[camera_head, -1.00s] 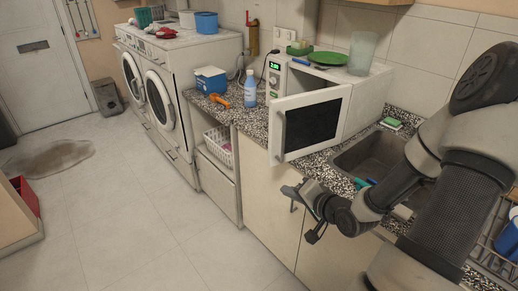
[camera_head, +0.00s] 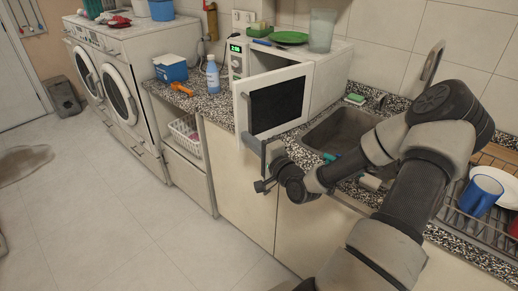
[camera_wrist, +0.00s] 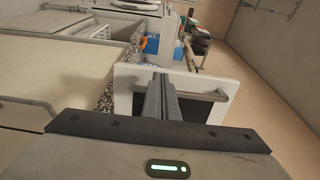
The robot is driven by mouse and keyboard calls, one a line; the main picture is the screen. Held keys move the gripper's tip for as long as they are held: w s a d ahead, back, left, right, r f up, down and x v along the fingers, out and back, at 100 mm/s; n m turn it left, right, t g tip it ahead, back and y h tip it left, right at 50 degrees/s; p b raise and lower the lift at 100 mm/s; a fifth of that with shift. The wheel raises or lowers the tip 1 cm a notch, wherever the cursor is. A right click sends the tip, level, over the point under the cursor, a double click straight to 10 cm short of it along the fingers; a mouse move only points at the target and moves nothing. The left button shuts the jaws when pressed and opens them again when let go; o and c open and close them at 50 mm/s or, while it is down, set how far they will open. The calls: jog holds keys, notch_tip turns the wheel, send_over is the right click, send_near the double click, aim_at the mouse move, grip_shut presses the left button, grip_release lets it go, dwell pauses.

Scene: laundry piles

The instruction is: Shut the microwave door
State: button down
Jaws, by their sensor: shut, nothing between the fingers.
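The white microwave (camera_head: 328,78) stands on the speckled counter with its door (camera_head: 296,74) swung open towards the room. The door has a dark window and a bar handle, which shows in the wrist view (camera_wrist: 212,97). My gripper (camera_head: 246,139) is shut and empty, at the door's lower handle-side corner in the head view. In the wrist view its fingers (camera_wrist: 161,78) point towards the door (camera_wrist: 228,87) and overlap it, beside the handle. I cannot tell whether they touch it.
A sink (camera_head: 345,130) lies right of the microwave, and a dish rack with a blue mug (camera_head: 481,196) further right. A blue bottle (camera_head: 212,76) and blue box (camera_head: 170,69) stand left on the counter.

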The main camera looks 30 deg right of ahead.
jog(key=shift+w+a, duration=0.15)
jog(key=shift+w, duration=1.2)
